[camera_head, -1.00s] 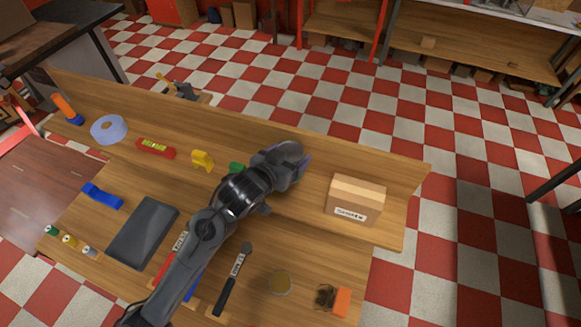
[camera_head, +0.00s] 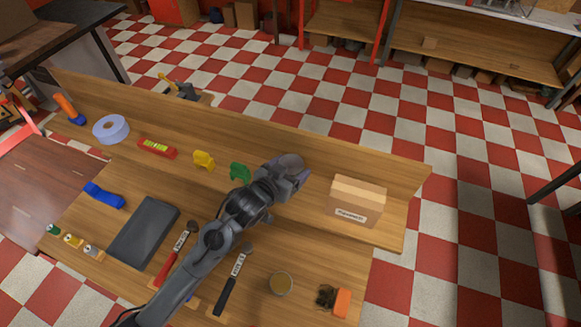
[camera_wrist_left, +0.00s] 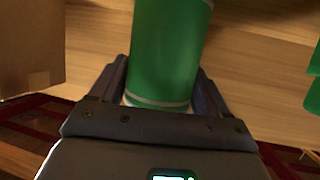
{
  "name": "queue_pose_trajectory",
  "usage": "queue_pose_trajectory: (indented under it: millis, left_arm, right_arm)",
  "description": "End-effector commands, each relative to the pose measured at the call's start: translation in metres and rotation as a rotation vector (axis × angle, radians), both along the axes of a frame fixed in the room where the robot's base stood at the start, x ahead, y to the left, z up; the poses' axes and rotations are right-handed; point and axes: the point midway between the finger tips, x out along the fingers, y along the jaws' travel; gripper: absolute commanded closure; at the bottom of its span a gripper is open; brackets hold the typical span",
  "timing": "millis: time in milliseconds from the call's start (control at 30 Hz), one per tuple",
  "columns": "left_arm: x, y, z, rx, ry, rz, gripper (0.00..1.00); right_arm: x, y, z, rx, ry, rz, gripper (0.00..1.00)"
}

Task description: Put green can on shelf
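The green can (camera_wrist_left: 165,50) is between the two fingers of my left gripper (camera_wrist_left: 160,92) in the left wrist view. Both fingers lie against its sides, near an end with a pale rim. In the head view my left gripper (camera_head: 302,174) is over the raised wooden shelf (camera_head: 305,205), between a green clamp and a cardboard box. The held can is hidden there by the gripper and arm. I cannot tell whether the can touches the shelf. My right gripper is in neither view.
The cardboard box (camera_head: 356,201) stands right of my gripper.

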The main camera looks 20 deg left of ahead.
Motion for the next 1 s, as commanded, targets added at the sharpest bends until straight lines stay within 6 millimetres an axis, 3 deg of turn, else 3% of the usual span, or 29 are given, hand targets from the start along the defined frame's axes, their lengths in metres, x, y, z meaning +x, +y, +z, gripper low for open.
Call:
queue_pose_trajectory:
  millis: [33, 133, 533, 1000]
  left_arm:
    - [0.000, 0.000, 0.000, 0.000, 0.000, 0.000, 0.16]
    - [0.000, 0.000, 0.000, 0.000, 0.001, 0.000, 0.01]
    - [-0.005, 0.001, 0.005, 0.000, 0.001, -0.001, 0.00]
    - [-0.077, 0.013, 0.035, 0.000, 0.001, -0.001, 0.00]
  right_arm:
    - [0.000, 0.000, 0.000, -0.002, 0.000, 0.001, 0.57]
    - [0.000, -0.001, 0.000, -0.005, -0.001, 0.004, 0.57]
    - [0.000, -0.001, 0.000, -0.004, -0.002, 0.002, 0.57]
    - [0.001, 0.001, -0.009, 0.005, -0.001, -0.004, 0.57]
